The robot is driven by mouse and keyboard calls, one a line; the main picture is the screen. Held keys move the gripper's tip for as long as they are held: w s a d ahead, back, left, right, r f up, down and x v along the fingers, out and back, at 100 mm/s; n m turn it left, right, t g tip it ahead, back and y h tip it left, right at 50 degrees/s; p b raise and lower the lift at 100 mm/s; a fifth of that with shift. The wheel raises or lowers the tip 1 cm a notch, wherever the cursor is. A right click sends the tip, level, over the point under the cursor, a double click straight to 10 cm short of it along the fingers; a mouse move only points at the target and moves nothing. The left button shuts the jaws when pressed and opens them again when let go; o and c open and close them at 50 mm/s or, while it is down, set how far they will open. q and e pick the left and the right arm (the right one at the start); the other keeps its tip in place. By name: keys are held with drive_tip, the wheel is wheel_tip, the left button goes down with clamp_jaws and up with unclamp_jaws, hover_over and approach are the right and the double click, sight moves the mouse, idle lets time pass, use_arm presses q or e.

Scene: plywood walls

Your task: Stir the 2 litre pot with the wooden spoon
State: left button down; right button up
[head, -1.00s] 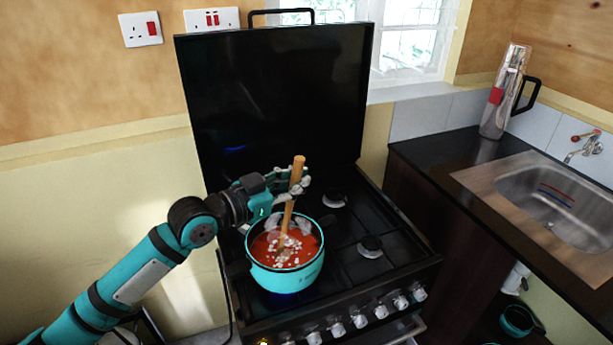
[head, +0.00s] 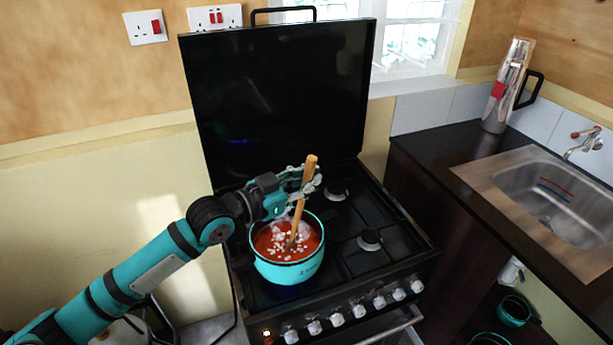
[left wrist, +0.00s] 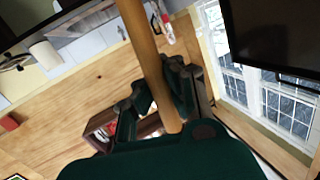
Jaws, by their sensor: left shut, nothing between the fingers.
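The 2 litre pot (head: 288,272) is teal, stands on the front left of the hob and holds red sauce with pale bits. The wooden spoon (head: 302,195) stands in the sauce, handle up and tilted to the right; its lower end is hidden in the sauce. My left gripper (head: 311,182) is shut at the handle above the pot's back rim, with finger parts showing beyond the handle. In the left wrist view the handle (left wrist: 148,60) runs down past the fingers (left wrist: 160,98). My right gripper is not in view.
The black cooker lid (head: 285,95) stands upright behind the hob. Free burners (head: 369,240) lie right of the pot. A worktop with a steel sink (head: 565,200) and a tall metal flask (head: 507,88) is at the right. Teal pots (head: 514,310) sit low at the right.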

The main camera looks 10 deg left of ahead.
sight(312, 161)
use_arm(q)
drive_tip(key=shift+w+a+f, duration=0.1)
drive_tip(key=shift+w+a, duration=0.1)
drive_tip(key=shift+a, duration=0.15)
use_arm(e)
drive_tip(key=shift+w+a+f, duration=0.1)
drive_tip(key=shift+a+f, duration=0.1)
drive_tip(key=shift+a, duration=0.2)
use_arm(q)
drive_tip(key=shift+d, duration=0.1)
drive_tip(key=r+p, duration=0.4)
drive_tip(key=shift+d+r, duration=0.25)
drive_tip(key=shift+d, duration=0.15)
drive_tip(key=r+p, duration=0.2)
drive_tip(key=d+r+p, duration=0.1)
drive_tip(key=r+p, duration=0.1)
drive_tip(key=p, duration=0.1)
drive_tip(key=shift+r, duration=0.4)
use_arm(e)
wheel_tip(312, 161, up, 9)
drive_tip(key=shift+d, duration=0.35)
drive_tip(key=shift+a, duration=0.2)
